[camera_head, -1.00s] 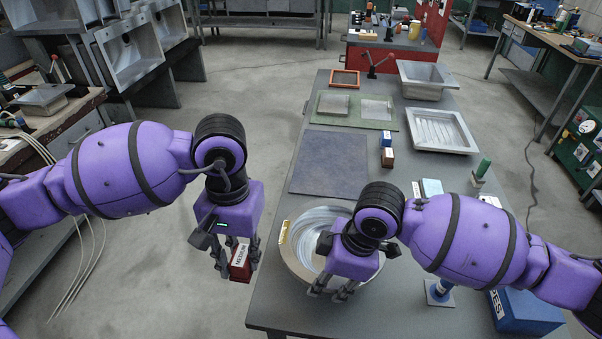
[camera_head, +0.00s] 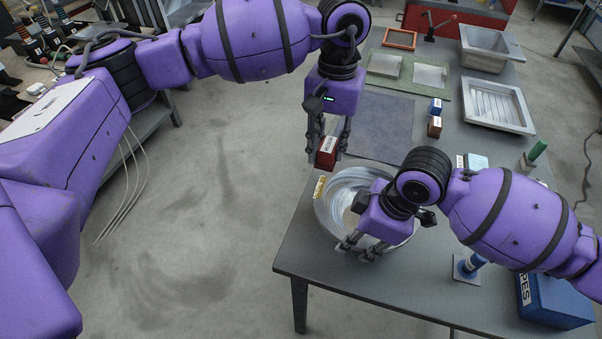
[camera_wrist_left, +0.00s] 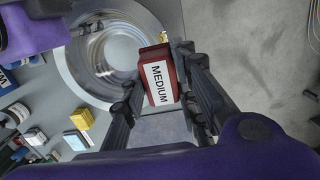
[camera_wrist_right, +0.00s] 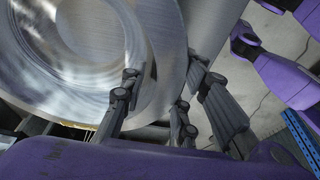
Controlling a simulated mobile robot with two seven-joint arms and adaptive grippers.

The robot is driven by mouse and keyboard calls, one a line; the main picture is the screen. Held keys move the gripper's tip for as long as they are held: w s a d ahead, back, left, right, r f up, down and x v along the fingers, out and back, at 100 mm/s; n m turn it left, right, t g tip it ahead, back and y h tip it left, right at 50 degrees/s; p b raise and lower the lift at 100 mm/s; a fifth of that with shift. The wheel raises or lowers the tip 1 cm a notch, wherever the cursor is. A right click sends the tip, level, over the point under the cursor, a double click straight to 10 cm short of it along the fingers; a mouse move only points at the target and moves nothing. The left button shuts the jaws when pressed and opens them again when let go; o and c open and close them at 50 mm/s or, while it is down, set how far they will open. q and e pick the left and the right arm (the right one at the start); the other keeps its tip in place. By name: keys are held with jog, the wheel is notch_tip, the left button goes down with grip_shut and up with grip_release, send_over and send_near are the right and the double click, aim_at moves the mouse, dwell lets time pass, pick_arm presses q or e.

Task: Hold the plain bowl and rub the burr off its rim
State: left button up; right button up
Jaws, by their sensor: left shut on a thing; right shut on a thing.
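The plain metal bowl (camera_head: 340,222) sits near the table's front left corner. It also shows in the left wrist view (camera_wrist_left: 75,72). A gold, jagged burr (camera_head: 320,187) stands on its left rim. My right gripper (camera_head: 357,250) is shut on the bowl's near rim; the right wrist view shows its fingers by the rim (camera_wrist_right: 180,60). My left gripper (camera_head: 328,148) is shut on a dark red block (camera_head: 327,159), labelled MEDIUM in the left wrist view (camera_wrist_left: 159,82). The block is close to the burr, with a small gap in the head view.
A dark mat (camera_head: 385,125) lies behind the bowl. Small blue (camera_head: 436,106) and brown (camera_head: 434,127) blocks stand right of it. A metal tray (camera_head: 497,105), a basin (camera_head: 490,50) and a green mat (camera_head: 395,84) are farther back. A blue box (camera_head: 555,305) stands at right.

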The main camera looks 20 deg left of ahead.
pick_arm(q)
jog(key=shift+w+a+f, duration=0.1)
jog(key=shift+w+f, duration=0.55)
jog(key=shift+f, duration=0.6)
jog(key=shift+w+a+f, duration=0.15)
jog(key=shift+w+f, duration=0.45)
jog(key=shift+f, duration=0.65)
jog(key=shift+w+a+f, duration=0.1)
jog(key=shift+w+f, duration=0.55)
jog(key=shift+f, duration=0.6)
jog(key=shift+s+f, duration=0.2)
jog(key=shift+f, duration=0.6)
jog(key=shift+s, duration=3.45)
jog(key=shift+c, duration=0.5)
jog(key=shift+w+f, duration=0.1)
jog(key=shift+w, duration=3.45)
pick_arm(e)
jog(key=shift+f, duration=0.1)
pick_arm(q)
jog(key=shift+w, duration=0.2)
notch_tip(320, 180, up, 8)
jog(key=shift+s, duration=0.1)
